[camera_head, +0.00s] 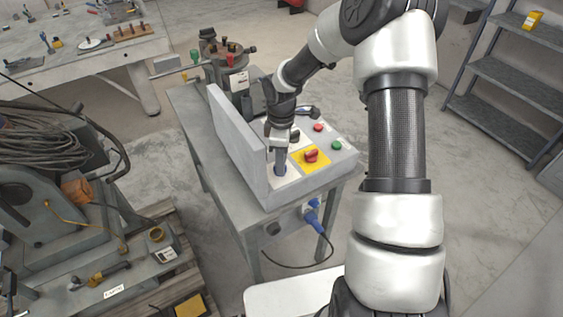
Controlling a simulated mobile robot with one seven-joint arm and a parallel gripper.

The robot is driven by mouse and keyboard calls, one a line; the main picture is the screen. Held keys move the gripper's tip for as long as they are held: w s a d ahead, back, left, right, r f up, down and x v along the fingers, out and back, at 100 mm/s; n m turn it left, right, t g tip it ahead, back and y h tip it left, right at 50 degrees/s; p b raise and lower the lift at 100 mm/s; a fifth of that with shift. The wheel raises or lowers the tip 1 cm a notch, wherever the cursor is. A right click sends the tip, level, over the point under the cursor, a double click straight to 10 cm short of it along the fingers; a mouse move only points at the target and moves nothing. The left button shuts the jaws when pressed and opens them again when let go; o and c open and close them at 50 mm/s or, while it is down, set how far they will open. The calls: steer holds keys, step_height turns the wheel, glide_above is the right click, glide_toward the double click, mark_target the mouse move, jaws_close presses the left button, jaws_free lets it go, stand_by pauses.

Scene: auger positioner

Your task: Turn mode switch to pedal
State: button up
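The grey control box (315,178) sits on a grey metal stand, with an upright panel along its left side. My gripper (281,168) points down onto a white plate (290,181) at the front left of the box's top. It seems to be at or just above a control there, which its fingers hide. I cannot tell whether the fingers are open or shut. The mode switch cannot be made out for sure, nor can its setting. To the right, a red rotary switch (311,155) stands on a yellow plate.
A red button (318,127) and a green button (337,146) are on the box's right part. A blue plug (312,218) with a cable is at the stand's front. A machine with coiled cables (45,130) stands left; shelves (510,75) stand right. Floor right of the stand is free.

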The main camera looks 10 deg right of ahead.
steer(key=shift+f, duration=0.45)
steer(key=shift+c, duration=0.2)
jaws_close()
steer(key=shift+m+b, duration=0.4)
steer(key=shift+m, duration=0.3)
steer(key=shift+o, duration=0.2)
jaws_free()
steer(key=shift+r, duration=0.15)
step_height(320, 180, up, 17)
steer(key=shift+r, duration=0.1)
